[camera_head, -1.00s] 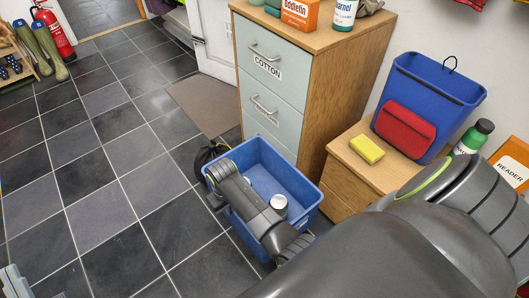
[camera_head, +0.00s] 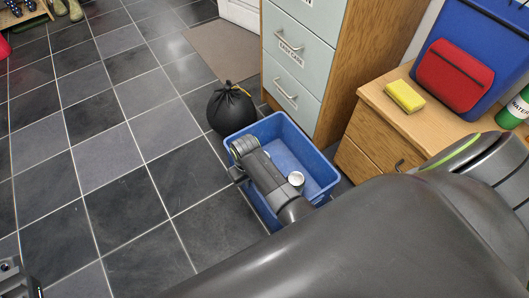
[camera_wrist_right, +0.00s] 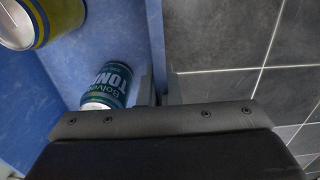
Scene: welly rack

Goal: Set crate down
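The blue crate (camera_head: 322,158) shows in the middle of the head view, roughly level and beside the drawer cabinet. A can with a pale top (camera_head: 296,179) is inside it. The right wrist view shows a teal tonic can (camera_wrist_right: 110,84) and a yellow-and-blue can (camera_wrist_right: 42,20) in the crate. My right gripper (camera_wrist_right: 159,88) has its fingers on either side of the crate's wall, gripping it. In the head view my right arm hides part of the crate. Whether its base touches the floor is hidden. A dark part at the lower left edge seems to be my left gripper (camera_head: 16,279).
A black tied bag (camera_head: 230,106) sits on the tiled floor just behind the crate. The drawer cabinet (camera_head: 306,55) and a low wooden unit (camera_head: 378,130) with a yellow sponge (camera_head: 405,96) stand to the right. The floor at left (camera_head: 100,170) is clear.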

